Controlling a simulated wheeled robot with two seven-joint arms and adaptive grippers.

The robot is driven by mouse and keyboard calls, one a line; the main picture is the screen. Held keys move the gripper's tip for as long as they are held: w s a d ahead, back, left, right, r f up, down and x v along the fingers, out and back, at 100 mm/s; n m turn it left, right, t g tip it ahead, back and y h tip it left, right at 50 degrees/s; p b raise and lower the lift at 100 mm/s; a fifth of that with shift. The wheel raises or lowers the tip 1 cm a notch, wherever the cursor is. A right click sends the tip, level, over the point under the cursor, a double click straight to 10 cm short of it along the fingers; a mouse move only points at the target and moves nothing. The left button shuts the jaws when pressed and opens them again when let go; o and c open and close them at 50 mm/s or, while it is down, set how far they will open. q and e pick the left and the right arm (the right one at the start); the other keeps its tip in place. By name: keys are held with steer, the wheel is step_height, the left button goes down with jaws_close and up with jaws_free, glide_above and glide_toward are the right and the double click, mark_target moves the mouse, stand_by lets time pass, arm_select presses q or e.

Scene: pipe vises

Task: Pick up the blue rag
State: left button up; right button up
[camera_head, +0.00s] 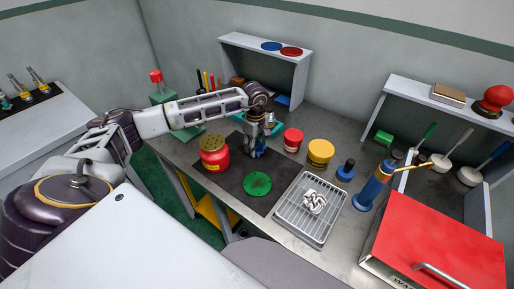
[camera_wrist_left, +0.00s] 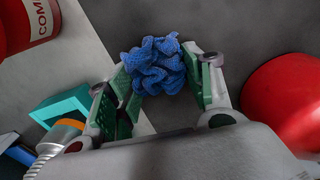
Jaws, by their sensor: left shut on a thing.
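A crumpled blue rag (camera_wrist_left: 155,62) is bunched between the two green-padded fingers of my left gripper (camera_wrist_left: 160,82) in the left wrist view. The fingers press on it from both sides, so the gripper is shut on the rag. In the head view my left gripper (camera_head: 257,148) points down over the back of the dark mat (camera_head: 232,186), with a little blue showing at its tips. I cannot tell whether the rag still touches the mat. My right gripper is not in view.
A red jar (camera_head: 214,158) with a perforated top stands left of the gripper. A red can (camera_head: 292,141) and a yellow-lidded can (camera_head: 320,153) stand to its right. A green disc (camera_head: 257,184) and a wire tray (camera_head: 302,214) lie nearer. A teal tray (camera_wrist_left: 62,112) is close by.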

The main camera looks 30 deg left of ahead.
arm_select(q)
step_height(320, 180, up, 10)
steer(key=shift+b, duration=0.35)
stand_by(0.4)
steer(key=shift+c, duration=0.3)
steer(key=shift+c, duration=1.1)
steer(key=shift+r, duration=0.15)
